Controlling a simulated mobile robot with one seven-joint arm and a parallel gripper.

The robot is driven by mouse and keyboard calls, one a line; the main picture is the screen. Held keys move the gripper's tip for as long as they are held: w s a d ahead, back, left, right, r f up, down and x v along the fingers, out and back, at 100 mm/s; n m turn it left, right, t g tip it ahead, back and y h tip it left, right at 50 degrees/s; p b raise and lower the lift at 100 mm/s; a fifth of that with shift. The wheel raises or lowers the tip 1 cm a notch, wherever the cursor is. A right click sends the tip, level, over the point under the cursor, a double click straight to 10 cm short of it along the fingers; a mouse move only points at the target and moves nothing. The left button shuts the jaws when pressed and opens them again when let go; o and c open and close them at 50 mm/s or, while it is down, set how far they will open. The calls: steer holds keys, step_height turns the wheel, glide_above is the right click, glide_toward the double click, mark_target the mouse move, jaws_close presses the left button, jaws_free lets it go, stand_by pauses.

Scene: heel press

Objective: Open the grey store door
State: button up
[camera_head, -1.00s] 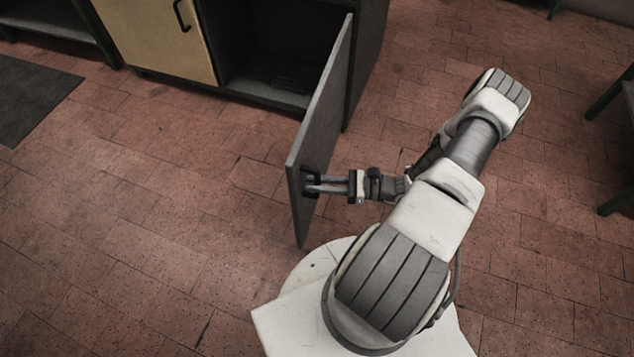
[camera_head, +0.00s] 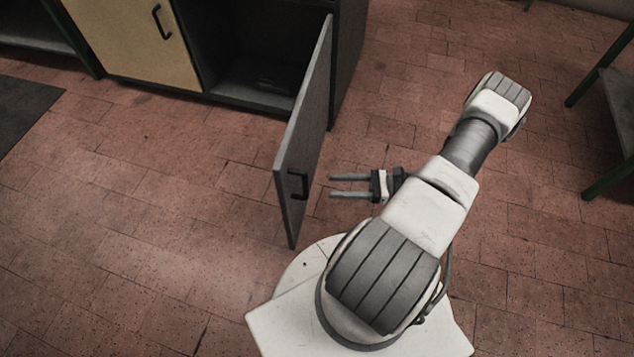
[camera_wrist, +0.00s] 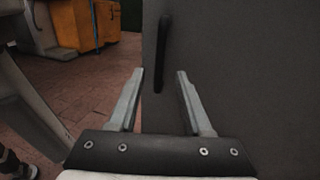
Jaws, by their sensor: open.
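The grey store door (camera_head: 308,130) stands swung wide open from its cabinet, its free edge toward me in the head view. Its black handle (camera_head: 297,184) is on the face toward my gripper, near the free edge. My gripper (camera_head: 331,186) is open and empty, to the right of the handle, with a gap between fingertips and door. In the wrist view the door (camera_wrist: 240,70) fills the right side, and the handle (camera_wrist: 162,55) stands upright ahead, between the lines of the two fingers (camera_wrist: 158,78).
The dark cabinet interior (camera_head: 262,65) is exposed, with a dark object (camera_head: 275,78) on its floor. A yellow door (camera_head: 130,40) beside it is shut. A green-legged table (camera_head: 605,130) stands at the right. The brick floor (camera_head: 150,200) left of the door is clear.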

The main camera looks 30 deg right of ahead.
steer(key=v, duration=0.8)
steer(key=shift+d, duration=0.15)
